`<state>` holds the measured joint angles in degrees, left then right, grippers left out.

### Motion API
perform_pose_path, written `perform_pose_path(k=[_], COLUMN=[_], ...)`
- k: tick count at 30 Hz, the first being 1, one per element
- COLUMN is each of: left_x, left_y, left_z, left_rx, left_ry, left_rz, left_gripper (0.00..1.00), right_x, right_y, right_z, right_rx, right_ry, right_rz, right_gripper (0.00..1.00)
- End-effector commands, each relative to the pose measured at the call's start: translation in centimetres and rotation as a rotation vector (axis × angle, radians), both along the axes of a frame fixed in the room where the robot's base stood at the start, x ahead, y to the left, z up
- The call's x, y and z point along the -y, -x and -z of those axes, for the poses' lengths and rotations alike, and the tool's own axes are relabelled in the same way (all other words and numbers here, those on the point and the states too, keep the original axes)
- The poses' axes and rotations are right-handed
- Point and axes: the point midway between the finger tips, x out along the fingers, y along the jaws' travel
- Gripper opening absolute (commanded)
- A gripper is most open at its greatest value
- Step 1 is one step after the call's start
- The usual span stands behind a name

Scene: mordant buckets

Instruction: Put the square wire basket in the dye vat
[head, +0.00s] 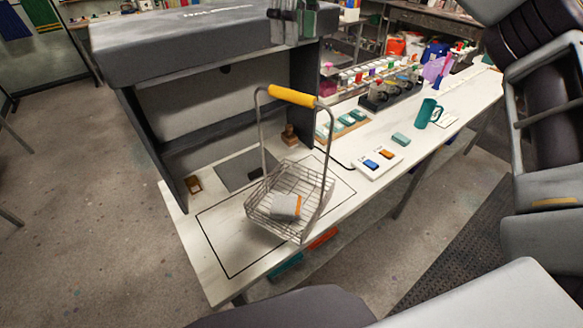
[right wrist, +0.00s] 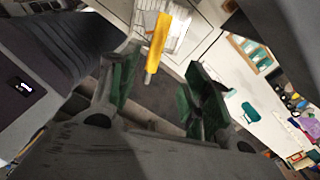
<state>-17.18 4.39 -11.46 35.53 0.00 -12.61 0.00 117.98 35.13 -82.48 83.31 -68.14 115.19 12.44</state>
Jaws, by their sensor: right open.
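The square wire basket (head: 268,222) stands upright on the white table. Its tall wire handle carries a yellow-orange grip (head: 292,96), and a grey-and-orange block (head: 286,206) lies inside. My right gripper (head: 290,30) is at the top edge of the head view, fingers downward, above the grip in the picture. In the right wrist view its green-padded fingers (right wrist: 160,72) are apart and empty. The yellow grip (right wrist: 158,42) shows past the fingertips, with part of the basket (right wrist: 185,15) beyond. I cannot identify a dye vat. My left gripper is not in view.
A large grey hooded unit (head: 180,45) stands behind the basket.

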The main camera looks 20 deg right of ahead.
Motion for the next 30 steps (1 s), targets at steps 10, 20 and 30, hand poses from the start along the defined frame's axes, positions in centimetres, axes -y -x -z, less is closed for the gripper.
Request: perform_pose_path(k=[10, 20, 30], left_x=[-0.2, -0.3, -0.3], left_y=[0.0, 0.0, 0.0], left_z=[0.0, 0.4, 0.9], left_rx=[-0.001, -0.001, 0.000], left_ry=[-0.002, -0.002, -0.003], left_rz=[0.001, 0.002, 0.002], left_gripper=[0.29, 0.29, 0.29], right_x=[0.0, 0.0, -0.1], right_y=[0.0, 0.0, 0.0], right_z=[0.0, 1.7, 4.4], right_rx=[0.000, -0.002, -0.001], right_ry=[0.000, -0.001, 0.000], right_rz=[-0.005, -0.005, -0.005], right_gripper=[0.48, 0.48, 0.48])
